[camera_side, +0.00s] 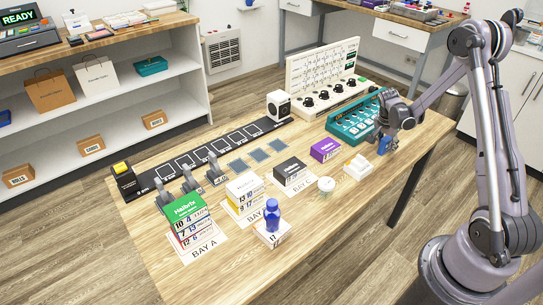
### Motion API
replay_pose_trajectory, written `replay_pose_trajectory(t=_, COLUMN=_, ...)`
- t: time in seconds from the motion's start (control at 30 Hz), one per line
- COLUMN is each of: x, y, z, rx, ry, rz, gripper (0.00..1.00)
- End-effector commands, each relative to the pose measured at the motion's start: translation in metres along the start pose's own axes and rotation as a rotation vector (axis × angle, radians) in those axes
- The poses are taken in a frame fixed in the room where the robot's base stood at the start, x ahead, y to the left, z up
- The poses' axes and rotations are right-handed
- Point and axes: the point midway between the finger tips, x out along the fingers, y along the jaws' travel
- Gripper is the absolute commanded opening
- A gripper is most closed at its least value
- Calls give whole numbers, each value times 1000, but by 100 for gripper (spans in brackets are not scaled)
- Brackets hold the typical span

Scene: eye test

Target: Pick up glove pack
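No label that I can read names a glove pack, so I cannot tell which item it is. A purple box (325,149) lies on the wooden table near the teal panel. A dark grey box with white sides (292,171) stands at Bay C. A white stepped item (358,167) lies right of the purple box. My gripper (384,147) is low over the table's right part, right of the purple box and apart from it. A small blue patch shows at its fingertips; I cannot tell whether it is a held thing or part of the gripper.
Stacked boxes stand at Bay A (187,221) and Bay B (243,192). A blue bottle (272,213) stands on a small white box. A round white item (326,184) is near Bay C. A teal panel (354,119) and a white board (322,70) stand behind. The front right table is clear.

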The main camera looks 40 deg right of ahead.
Motion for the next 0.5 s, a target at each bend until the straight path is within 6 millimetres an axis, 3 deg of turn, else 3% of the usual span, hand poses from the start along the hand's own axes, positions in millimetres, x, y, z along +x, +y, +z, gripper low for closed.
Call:
replay_pose_trajectory(t=0.03, x=0, y=0, z=0, rx=0, ry=0, rz=0, gripper=17)
replay_pose_trajectory(t=0.1, x=0, y=0, z=0, rx=0, ry=0, rz=0, gripper=3)
replay_pose_trajectory(t=0.5, x=-2, y=0, z=-1, rx=0, ry=0, rz=0, gripper=3)
